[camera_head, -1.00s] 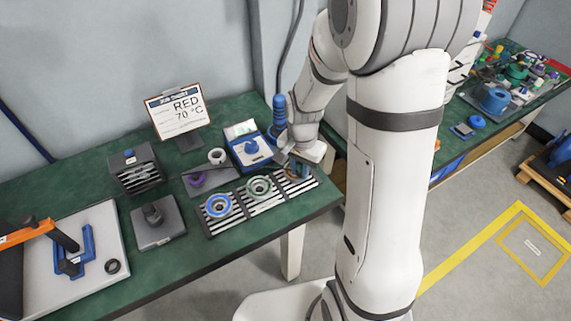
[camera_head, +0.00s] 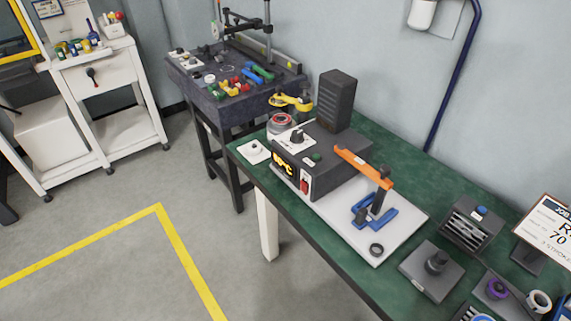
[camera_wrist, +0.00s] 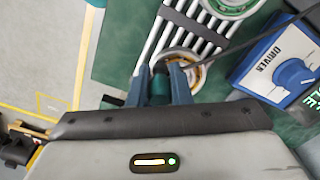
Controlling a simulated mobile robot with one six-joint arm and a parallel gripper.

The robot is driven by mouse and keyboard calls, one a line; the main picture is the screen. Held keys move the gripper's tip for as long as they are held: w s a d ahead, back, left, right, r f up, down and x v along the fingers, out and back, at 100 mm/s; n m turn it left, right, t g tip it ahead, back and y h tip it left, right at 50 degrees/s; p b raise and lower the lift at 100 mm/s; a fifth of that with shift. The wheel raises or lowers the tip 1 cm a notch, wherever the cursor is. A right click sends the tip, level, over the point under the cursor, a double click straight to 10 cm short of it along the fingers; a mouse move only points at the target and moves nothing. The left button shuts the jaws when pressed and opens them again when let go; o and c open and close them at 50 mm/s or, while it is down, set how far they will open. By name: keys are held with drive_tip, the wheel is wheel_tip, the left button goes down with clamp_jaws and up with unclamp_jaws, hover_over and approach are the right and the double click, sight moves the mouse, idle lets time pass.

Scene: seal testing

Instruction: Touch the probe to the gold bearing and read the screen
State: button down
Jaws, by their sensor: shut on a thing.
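My gripper (camera_wrist: 160,78) shows in the wrist view, its two blue-grey fingers shut on a dark teal probe handle (camera_wrist: 160,88). The gold bearing (camera_wrist: 196,76), a ring with a gold-orange band, lies on the striped rack just beyond the fingers, partly hidden by them. The probe's tip is hidden, so I cannot tell whether it touches the ring. In the head view a grey heater unit (camera_head: 325,148) has a black screen (camera_head: 283,166) with yellow characters ending in °C; the digits are too small to read surely. My gripper is outside the head view.
In the wrist view, a blue driver box (camera_wrist: 280,62) with a knob stands right of the rack (camera_wrist: 150,42), and green digits (camera_wrist: 313,99) show partly at the edge. A dark cable crosses there. The head view shows an orange arm (camera_head: 362,167) over a white plate (camera_head: 385,241).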

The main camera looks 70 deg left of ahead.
drive_tip(key=c, duration=1.3)
unclamp_jaws()
drive_tip(key=shift+o, duration=0.2)
drive_tip(key=shift+r+p, duration=2.55)
drive_tip(key=shift+r, duration=0.95)
drive_tip(key=shift+r, duration=0.15)
drive_tip(key=s+r+n+t, duration=0.3)
drive_tip(key=s+r+n, duration=0.5)
drive_tip(key=s+r, duration=0.6)
drive_tip(key=shift+d+r, duration=0.3)
drive_tip(key=shift+r, duration=0.35)
